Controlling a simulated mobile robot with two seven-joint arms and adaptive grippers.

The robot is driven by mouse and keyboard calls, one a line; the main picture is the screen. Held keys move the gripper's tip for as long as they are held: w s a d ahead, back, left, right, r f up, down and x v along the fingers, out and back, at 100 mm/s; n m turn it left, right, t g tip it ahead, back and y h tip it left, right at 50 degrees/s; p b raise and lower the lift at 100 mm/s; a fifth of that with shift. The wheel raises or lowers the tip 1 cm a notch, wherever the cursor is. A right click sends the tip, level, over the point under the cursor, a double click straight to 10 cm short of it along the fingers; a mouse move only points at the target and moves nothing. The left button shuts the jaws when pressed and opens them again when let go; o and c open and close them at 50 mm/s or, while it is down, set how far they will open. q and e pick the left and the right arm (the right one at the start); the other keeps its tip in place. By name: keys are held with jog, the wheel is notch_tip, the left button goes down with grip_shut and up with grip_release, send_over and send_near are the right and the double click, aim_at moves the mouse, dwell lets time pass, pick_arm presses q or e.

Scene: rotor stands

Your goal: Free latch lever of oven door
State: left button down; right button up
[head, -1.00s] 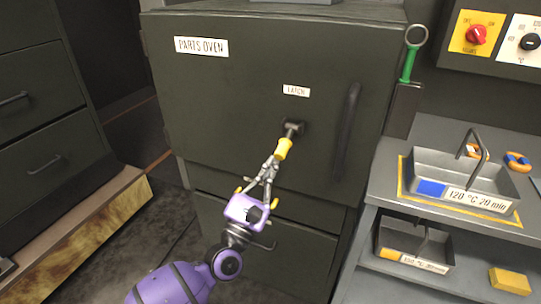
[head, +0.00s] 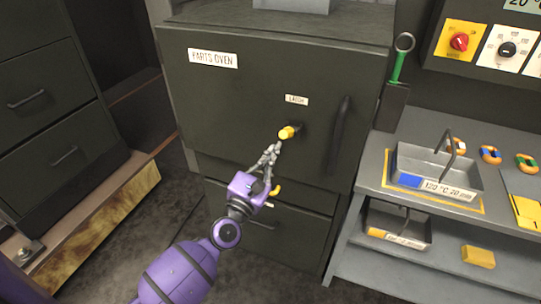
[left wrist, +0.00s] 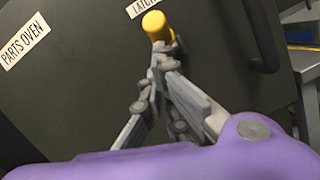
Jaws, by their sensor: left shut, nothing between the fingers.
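The dark parts oven (head: 240,100) fills the middle of the head view, its door flat against the front. The latch lever (head: 288,132) has a yellow grip and a dark pivot, below the LATCH label (head: 297,100). The lever points left and slightly down from its pivot. My left gripper (head: 272,152) is shut and empty, with its fingertips just below the yellow grip. In the left wrist view the yellow grip (left wrist: 156,26) is right beyond the fingertips (left wrist: 165,52); whether they touch it I cannot tell. My right gripper is not in view.
A vertical door handle (head: 341,135) is right of the latch. A bench at right holds a grey tray (head: 470,180) with a blue-marked label; a second tray (head: 410,228) and a yellow block (head: 478,257) are on the shelf below. A drawer cabinet (head: 45,110) is at left.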

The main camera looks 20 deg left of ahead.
pick_arm(q)
jog(key=shift+r+p, duration=0.3)
jog(key=shift+r, duration=0.45)
pick_arm(e)
jog(key=shift+a+r, duration=0.1)
jog(key=shift+r, duration=0.2)
pick_arm(q)
jog(key=shift+r, duration=0.25)
pick_arm(e)
jog(key=shift+w+a, duration=0.1)
pick_arm(q)
jog(key=shift+f, duration=0.1)
